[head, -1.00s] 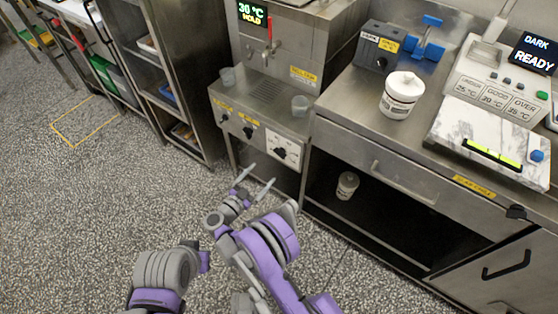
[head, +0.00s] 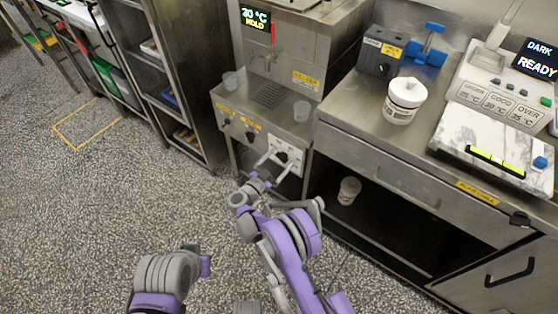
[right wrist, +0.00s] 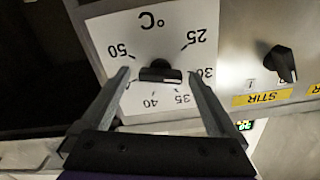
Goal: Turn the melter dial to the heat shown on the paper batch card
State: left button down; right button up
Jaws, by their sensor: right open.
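The melter dial (head: 282,157) is a black knob on a white plate on the steel melter's front. In the right wrist view the knob (right wrist: 160,73) sits in an upside-down °C scale with numbers from 25 to 50; its bar lies roughly level, and I cannot tell which end points. My right gripper (head: 280,164) is open in front of the dial. In the wrist view its fingertips (right wrist: 159,77) stand either side of the knob, with gaps. The melter's display (head: 256,18) reads what looks like 20 °C HOLD. I cannot make out a paper batch card. My left gripper is out of view.
A STIR knob (right wrist: 280,64) is beside the dial plate. A white tub (head: 404,100), a dark switch box (head: 380,51) and a tester with a READY screen (head: 537,58) are on the right counter. Floor is open at left.

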jog(key=c, duration=1.4)
jog(key=m+b, duration=0.3)
jog(key=m, duration=0.1)
jog(key=shift+f, duration=0.15)
jog(key=m+b, duration=0.2)
jog(key=m, duration=0.2)
jog(key=shift+m, duration=0.3)
jog(key=m+b, duration=0.1)
jog(key=m, duration=0.4)
jog(key=shift+s+d+m, duration=0.1)
jog(key=shift+m, duration=0.2)
jog(key=m+b, duration=0.1)
jog(key=m, duration=0.4)
jog(key=shift+f, duration=0.1)
jog(key=shift+m, duration=0.4)
